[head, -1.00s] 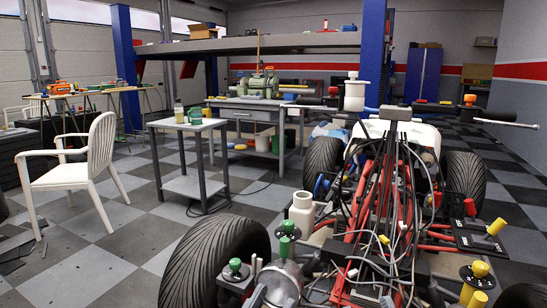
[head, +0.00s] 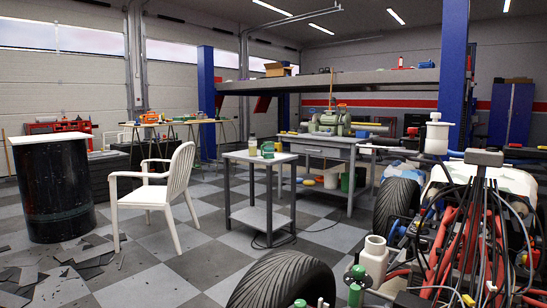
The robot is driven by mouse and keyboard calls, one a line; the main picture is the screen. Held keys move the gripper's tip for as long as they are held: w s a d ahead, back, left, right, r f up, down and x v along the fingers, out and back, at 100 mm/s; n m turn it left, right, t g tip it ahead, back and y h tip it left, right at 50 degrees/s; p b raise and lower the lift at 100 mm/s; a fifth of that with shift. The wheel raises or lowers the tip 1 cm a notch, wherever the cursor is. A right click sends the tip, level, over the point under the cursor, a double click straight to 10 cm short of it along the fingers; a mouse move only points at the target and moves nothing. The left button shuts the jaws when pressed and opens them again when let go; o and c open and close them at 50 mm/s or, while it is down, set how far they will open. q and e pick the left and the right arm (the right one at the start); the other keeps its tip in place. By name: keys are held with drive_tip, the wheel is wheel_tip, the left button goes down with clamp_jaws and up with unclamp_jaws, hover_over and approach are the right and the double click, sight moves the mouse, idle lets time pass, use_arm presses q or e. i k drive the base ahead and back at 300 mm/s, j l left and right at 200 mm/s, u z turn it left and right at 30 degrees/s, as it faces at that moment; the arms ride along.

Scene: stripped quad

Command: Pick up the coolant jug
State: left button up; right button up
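No object is clearly marked as the coolant jug. A white container with an open round neck (head: 375,258) stands upright among the stripped quad's parts at the lower right. A small pale container (head: 252,146) stands on the small grey table (head: 259,158) near the middle, beside a green cup-like item (head: 268,149). I cannot tell whether any of these is the jug. Neither of my grippers shows in the head view.
A white armchair (head: 158,190) stands left of the small table. A black drum with a pale top (head: 53,195) is at the left, with broken dark tiles (head: 75,258) in front. The stripped quad (head: 470,220) fills the right. Checkered floor is clear between chair and tyre (head: 285,280).

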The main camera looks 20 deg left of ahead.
sight(268, 146)
drive_tip(key=i+j+z, duration=0.1)
drive_tip(key=j+z, duration=0.15)
drive_tip(key=j, duration=0.55)
drive_tip(key=j+z, duration=0.25)
drive_tip(key=j, duration=0.5)
drive_tip(key=j+z, duration=0.25)
drive_tip(key=j, duration=0.55)
drive_tip(key=k+j+z, duration=0.25)
drive_tip(key=j, duration=0.5)
drive_tip(key=u, duration=1.35)
drive_tip(key=i+l, duration=0.05)
